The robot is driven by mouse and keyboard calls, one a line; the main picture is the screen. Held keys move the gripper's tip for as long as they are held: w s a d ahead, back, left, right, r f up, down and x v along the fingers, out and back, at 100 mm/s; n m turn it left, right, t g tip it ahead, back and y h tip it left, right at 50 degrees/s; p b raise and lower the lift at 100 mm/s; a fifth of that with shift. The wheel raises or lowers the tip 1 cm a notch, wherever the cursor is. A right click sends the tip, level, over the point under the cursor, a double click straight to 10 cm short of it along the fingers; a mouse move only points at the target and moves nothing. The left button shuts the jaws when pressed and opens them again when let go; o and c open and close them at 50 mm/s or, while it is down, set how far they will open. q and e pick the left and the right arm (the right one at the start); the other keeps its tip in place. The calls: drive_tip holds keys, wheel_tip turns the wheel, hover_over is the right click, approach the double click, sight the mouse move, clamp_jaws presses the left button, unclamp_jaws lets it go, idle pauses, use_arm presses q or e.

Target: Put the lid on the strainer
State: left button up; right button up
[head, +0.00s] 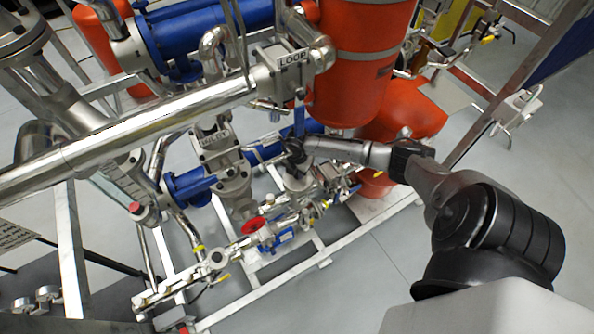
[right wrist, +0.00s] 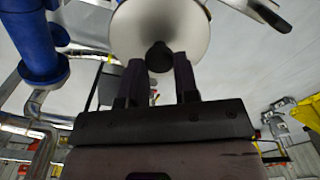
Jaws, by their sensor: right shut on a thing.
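My right gripper (head: 295,152) reaches in from the right in the head view and hangs above the lower pipework. In the right wrist view, the gripper (right wrist: 159,75) has its two dark fingers closed on the black knob (right wrist: 158,57) of a pale round lid (right wrist: 160,22). The lid's far side and upper edge are hidden or cut off. In the head view a grey metal body (head: 297,184), perhaps the strainer, shows just below the gripper. I cannot tell whether the lid touches it. My left gripper is not in view.
A large orange vessel (head: 358,60) stands close behind my right gripper. A steel pipe (head: 130,142) crosses at the left, near a block marked LOOP (head: 283,78). Blue pipework (head: 188,188) and a red handwheel (head: 253,225) lie lower left. Bare floor (head: 375,262) shows at lower right.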

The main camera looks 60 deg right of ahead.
drive_tip(key=shift+f, duration=0.35)
drive_tip(key=o, duration=1.2)
drive_tip(key=shift+r, duration=0.15)
wheel_tip(320, 180, up, 3)
drive_tip(key=p, duration=0.3)
wheel_tip(320, 180, up, 4)
drive_tip(key=p, duration=0.4)
drive_tip(key=shift+r, duration=0.2)
drive_tip(key=shift+f, duration=0.1)
